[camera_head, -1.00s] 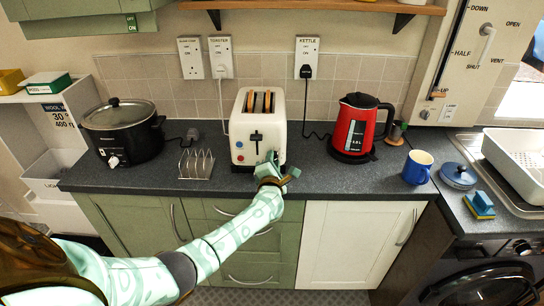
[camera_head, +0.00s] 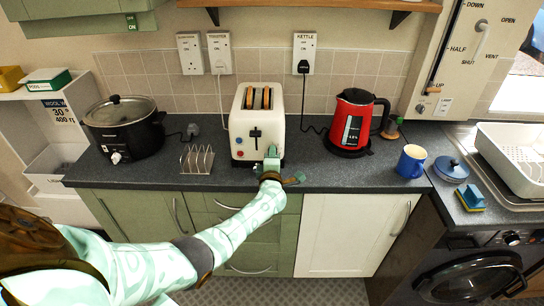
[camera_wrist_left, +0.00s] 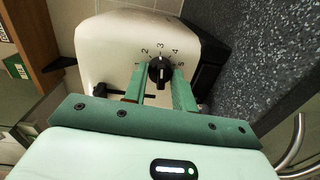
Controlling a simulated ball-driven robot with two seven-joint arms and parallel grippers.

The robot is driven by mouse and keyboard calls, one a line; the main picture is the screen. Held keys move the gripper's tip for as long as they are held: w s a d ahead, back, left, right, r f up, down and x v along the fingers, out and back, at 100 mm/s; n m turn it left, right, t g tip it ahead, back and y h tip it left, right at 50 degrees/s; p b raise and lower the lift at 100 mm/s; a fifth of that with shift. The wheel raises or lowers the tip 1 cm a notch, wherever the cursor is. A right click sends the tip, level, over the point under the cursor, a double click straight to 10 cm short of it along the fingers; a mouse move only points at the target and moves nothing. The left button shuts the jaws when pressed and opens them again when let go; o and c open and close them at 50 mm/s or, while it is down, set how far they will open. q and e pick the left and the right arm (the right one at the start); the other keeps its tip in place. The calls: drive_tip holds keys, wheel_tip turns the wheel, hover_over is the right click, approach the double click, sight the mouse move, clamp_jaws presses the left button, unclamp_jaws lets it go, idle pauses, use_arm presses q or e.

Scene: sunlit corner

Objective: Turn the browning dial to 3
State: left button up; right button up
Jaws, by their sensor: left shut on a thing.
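The cream toaster (camera_head: 257,118) stands on the counter with browned slices in its slots. In the left wrist view its front (camera_wrist_left: 130,45) carries the black browning dial (camera_wrist_left: 160,70), with the numbers 2, 3, 4 and 5 printed around it. The dial's pointer setting is too small to read surely. My left gripper (camera_head: 271,160) is at the lower right of the toaster's front. In the left wrist view its green fingers (camera_wrist_left: 160,76) are shut on the dial, one on each side. In the head view the gripper hides the dial. My right gripper is not in view.
A toast rack (camera_head: 197,159) and black slow cooker (camera_head: 124,128) stand left of the toaster. A red kettle (camera_head: 352,120) and blue mug (camera_head: 411,162) stand to the right. The counter between toaster and kettle is mostly clear.

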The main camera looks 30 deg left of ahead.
use_arm(q)
drive_tip(key=shift+f, duration=0.15)
drive_tip(key=o, duration=1)
drive_tip(key=p+v, duration=0.4)
drive_tip(key=v, duration=1.2)
drive_tip(key=shift+p, duration=0.3)
drive_tip(key=shift+s+d, duration=0.1)
drive_tip(key=shift+d, duration=0.05)
